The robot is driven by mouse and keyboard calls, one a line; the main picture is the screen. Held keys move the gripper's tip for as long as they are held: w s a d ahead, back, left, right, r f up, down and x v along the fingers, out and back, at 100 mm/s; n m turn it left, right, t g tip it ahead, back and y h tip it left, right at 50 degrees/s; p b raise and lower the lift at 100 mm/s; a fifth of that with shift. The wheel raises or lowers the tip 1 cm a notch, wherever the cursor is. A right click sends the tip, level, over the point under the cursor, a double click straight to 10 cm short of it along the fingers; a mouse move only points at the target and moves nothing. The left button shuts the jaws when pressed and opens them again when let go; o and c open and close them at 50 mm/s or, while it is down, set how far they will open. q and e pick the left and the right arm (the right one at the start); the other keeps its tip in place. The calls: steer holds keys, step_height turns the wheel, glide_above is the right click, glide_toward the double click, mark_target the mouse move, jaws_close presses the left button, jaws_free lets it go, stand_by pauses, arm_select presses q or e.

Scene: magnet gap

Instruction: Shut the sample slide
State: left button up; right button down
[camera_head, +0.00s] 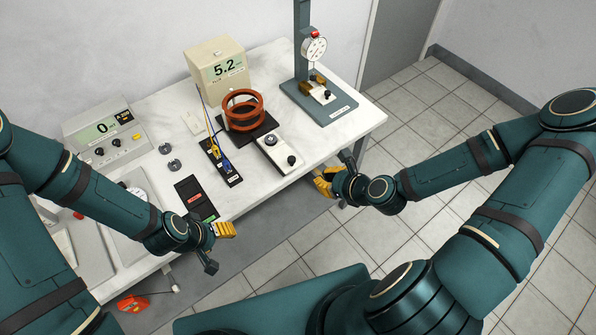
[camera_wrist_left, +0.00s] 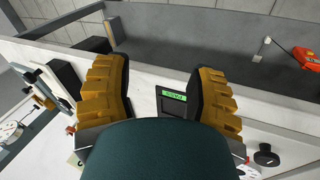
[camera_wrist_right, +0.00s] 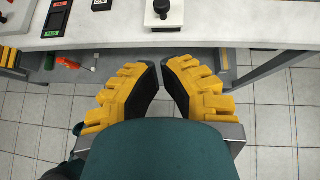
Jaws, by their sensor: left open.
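I cannot tell for certain which part is the sample slide. A white block with a black knob (camera_head: 279,152) lies near the table's front edge, right of the coil; part of it shows at the top of the right wrist view (camera_wrist_right: 164,14). My left gripper (camera_head: 226,230) is open and empty, near the front edge further left.
A copper-coloured coil (camera_head: 243,110) stands before a beige meter reading 5.2 (camera_head: 217,70). The gauge stand (camera_head: 301,40) is at the far right. Black trays with red and green labels (camera_head: 190,188) and a terminal strip (camera_head: 221,163) lie left. An orange object (camera_head: 132,303) is below the table.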

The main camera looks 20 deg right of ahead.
mark_target(286, 164)
steer(key=b+x, duration=0.2)
steer(key=x, duration=0.1)
steer(key=b+x, duration=0.3)
steer(key=r+b+x, duration=0.1)
steer(key=b+x, duration=0.1)
steer(key=x, duration=0.2)
steer(key=shift+w+a+r, duration=0.1)
steer(key=shift+w+a, duration=0.1)
steer(key=shift+w, duration=0.1)
steer(key=shift+w+a, duration=0.25)
steer(key=shift+w, duration=0.25)
steer(key=shift+w, duration=0.1)
steer(key=shift+w+a, duration=0.15)
steer(key=shift+w, duration=0.1)
steer(key=w+a, duration=0.2)
steer(key=w, duration=0.3)
steer(key=w+a+b, duration=0.1)
steer(key=w, duration=0.4)
steer(key=w+a, duration=0.2)
steer(key=w, duration=0.3)
steer(key=shift+w+a+b, duration=0.25)
steer(key=shift+a+b, duration=0.05)
steer(key=shift+b, duration=0.05)
